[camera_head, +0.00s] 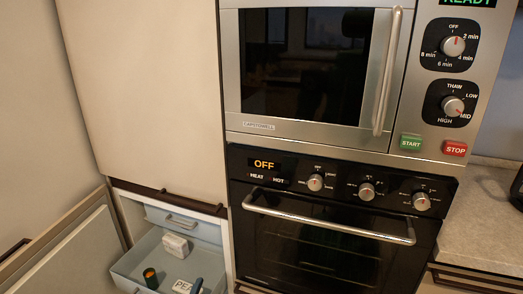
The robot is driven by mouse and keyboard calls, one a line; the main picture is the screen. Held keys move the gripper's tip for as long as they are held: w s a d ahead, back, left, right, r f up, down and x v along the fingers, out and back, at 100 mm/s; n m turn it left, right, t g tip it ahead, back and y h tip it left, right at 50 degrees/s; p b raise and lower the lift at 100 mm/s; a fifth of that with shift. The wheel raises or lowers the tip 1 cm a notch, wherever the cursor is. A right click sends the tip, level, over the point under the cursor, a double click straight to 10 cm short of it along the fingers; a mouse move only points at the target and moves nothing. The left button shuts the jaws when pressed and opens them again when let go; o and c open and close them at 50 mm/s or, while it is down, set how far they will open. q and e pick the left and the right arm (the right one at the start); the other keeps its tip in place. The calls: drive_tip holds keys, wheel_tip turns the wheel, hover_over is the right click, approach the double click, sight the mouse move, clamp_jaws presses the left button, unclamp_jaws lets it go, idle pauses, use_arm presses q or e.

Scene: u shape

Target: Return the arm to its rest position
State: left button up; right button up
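Neither my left gripper nor my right gripper is in the head view, and no part of either arm shows. The microwave (304,66) has its door shut and its display at the top right reads READY. Its green START button (411,142) and red STOP button (455,148) are on the panel at right. The black oven (315,245) below it is shut and its display (264,164) reads OFF.
A grey-blue drawer (123,270) stands pulled out at the lower left, holding a white box (176,245), a dark round container (150,278) and a labelled item (186,287). A counter (488,215) is at the right. Tall cabinet panels fill the left.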

use_arm(q)
drive_tip(key=s+d+f+n+g+p, duration=0.1)
drive_tip(key=s+n+g, duration=0.4)
drive_tip(key=s, duration=0.9)
drive_tip(key=s+d+f+n+g+p, duration=0.1)
drive_tip(key=s+f+n+g+p, duration=0.2)
drive_tip(key=s, duration=1.1)
drive_tip(key=n+g+p, duration=0.1)
drive_tip(key=n+g, duration=0.2)
drive_tip(key=g, duration=0.2)
drive_tip(key=shift+s+d+f+n+g+h, duration=0.2)
drive_tip(key=shift+s+f+n+g+h, duration=0.1)
drive_tip(key=shift+s+f+g, duration=0.1)
use_arm(e)
drive_tip(key=s+d+r+g, duration=0.1)
drive_tip(key=s+r, duration=0.1)
drive_tip(key=r, duration=0.4)
drive_tip(key=s+d+r+g, duration=0.1)
drive_tip(key=s+d+r, duration=0.1)
drive_tip(key=r, duration=0.4)
drive_tip(key=shift+s+r+h, duration=0.2)
drive_tip(key=shift+s+h, duration=0.2)
drive_tip(key=shift+d, duration=0.1)
